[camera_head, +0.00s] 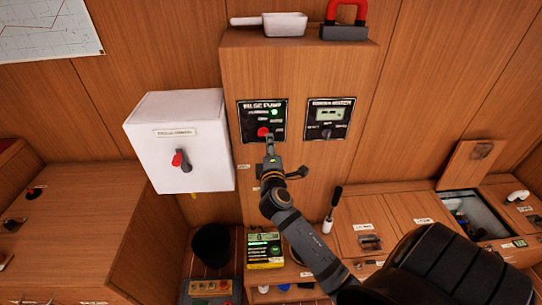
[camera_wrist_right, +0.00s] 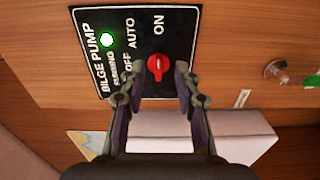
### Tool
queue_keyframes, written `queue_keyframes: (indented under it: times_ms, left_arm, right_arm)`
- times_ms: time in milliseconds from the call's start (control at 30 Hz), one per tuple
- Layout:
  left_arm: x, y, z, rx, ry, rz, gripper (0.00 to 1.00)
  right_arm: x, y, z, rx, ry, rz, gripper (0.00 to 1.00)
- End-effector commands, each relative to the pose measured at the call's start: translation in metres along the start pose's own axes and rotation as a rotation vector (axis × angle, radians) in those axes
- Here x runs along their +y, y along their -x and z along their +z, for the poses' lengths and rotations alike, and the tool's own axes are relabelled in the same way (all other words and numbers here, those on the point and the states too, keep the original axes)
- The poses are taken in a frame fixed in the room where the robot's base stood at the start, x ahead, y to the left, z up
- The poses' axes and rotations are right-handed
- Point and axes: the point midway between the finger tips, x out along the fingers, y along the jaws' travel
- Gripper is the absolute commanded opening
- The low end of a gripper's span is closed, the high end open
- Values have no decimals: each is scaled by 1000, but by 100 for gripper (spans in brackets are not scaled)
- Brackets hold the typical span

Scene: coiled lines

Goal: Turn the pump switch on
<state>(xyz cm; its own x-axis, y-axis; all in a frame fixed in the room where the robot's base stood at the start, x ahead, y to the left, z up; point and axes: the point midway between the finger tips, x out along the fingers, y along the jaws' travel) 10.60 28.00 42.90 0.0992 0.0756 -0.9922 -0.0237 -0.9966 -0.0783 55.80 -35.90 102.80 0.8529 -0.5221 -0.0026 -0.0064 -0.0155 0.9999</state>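The bilge pump panel (camera_head: 276,111) is a black plate on the wooden cabinet front. It carries a red knob (camera_head: 263,132) and a lit green light (camera_head: 274,112). In the right wrist view the panel appears turned, with OFF, AUTO and ON labels around the red knob (camera_wrist_right: 158,67) and the green light (camera_wrist_right: 106,40) glowing. The knob's exact pointing direction is hard to make out. My left gripper is in neither view.
A second black panel (camera_head: 329,118) with a display sits right of the pump panel. A white box (camera_head: 180,141) with a red-handled switch is on the left. A scoop (camera_head: 268,25) and a red-handled magnet (camera_head: 345,24) lie on top. An open locker (camera_head: 474,211) is at right.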

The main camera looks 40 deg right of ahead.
Motion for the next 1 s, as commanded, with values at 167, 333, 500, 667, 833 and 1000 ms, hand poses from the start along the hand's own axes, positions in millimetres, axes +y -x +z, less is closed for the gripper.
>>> queue_keyframes:
  times_ms: [167,333,500,667,833,1000]
  left_arm:
    - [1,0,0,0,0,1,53]
    - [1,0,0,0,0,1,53]
    - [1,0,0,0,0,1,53]
    - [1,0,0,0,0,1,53]
    - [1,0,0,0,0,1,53]
    - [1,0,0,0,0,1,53]
  right_arm:
    - [-2,46,1,-2,-5,-7,32]
    - [-2,73,0,-2,-3,-5,32]
    - [0,82,1,-2,0,-2,32]
    - [0,82,1,-2,2,0,32]
    - [0,82,0,-1,1,-1,32]
    - [-1,82,0,-1,1,-2,32]
